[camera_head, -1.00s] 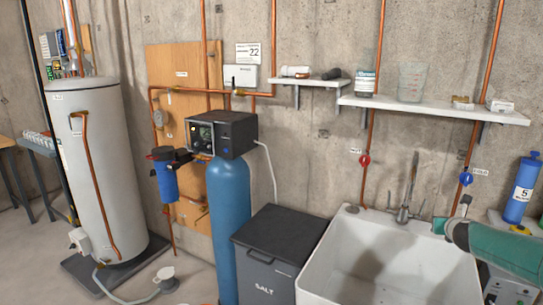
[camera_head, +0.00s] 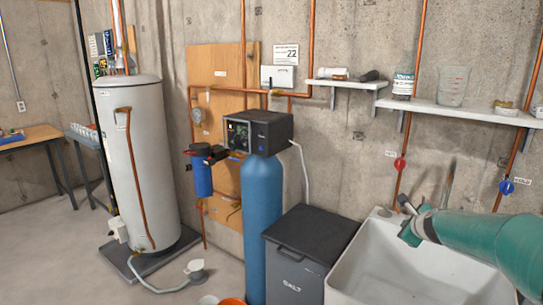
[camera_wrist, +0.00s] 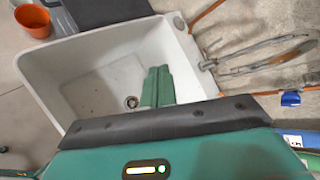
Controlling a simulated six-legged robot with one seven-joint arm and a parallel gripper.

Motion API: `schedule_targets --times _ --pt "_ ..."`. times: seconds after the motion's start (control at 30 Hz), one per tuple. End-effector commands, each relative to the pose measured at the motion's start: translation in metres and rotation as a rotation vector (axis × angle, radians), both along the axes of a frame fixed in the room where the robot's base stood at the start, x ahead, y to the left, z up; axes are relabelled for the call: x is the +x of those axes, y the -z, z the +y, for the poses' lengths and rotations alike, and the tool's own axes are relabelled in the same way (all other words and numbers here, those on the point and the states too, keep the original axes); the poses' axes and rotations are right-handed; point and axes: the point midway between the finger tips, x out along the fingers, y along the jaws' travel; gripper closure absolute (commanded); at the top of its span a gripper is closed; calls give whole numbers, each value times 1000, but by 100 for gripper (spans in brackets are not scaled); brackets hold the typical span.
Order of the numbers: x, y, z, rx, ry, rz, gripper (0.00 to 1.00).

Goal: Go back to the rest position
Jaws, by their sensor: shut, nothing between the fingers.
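My gripper (camera_wrist: 156,86) is green and shows in the wrist view with its fingers together and nothing between them. It hangs over the white utility sink (camera_wrist: 88,77), whose drain is visible below the fingertips. In the head view my green arm reaches in from the right edge, in front of the right part of the sink (camera_head: 385,285). The gripper end (camera_head: 408,230) is near the sink's back rim, beside the faucet. The fingertips are hard to make out there.
The black salt bin (camera_head: 300,245) stands left of the sink, with the blue softener tank (camera_head: 262,215) beside it. A white shelf (camera_head: 450,112) holds several containers above the sink. The grey water heater (camera_head: 145,170) stands further left. An orange bucket (camera_wrist: 33,20) is on the floor.

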Motion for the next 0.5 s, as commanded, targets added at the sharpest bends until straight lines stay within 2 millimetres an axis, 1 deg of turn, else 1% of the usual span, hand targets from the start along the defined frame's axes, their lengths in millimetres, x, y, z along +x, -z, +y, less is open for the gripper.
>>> schedule_targets --times 0.03,0.07,0.1,0.17,0.2,0.27,0.3,0.37,0.4,0.47,0.5 --pt "-5 -6 35 -96 -104 45 100" --pt "-9 -8 53 -151 -164 76 100" --pt "-17 -10 74 -227 -244 113 100" --pt "-30 -14 105 -335 -360 165 100" --pt "-41 -16 123 -407 -436 197 100" --pt "-58 -20 149 -511 -547 243 100" --pt "-71 -22 165 -578 -620 271 100" --pt "-92 -26 187 -677 -728 310 100" --pt "-107 -28 200 -740 -797 332 100" --pt "-129 -32 218 -833 -901 365 100" --pt "-145 -34 228 -892 -968 384 100"
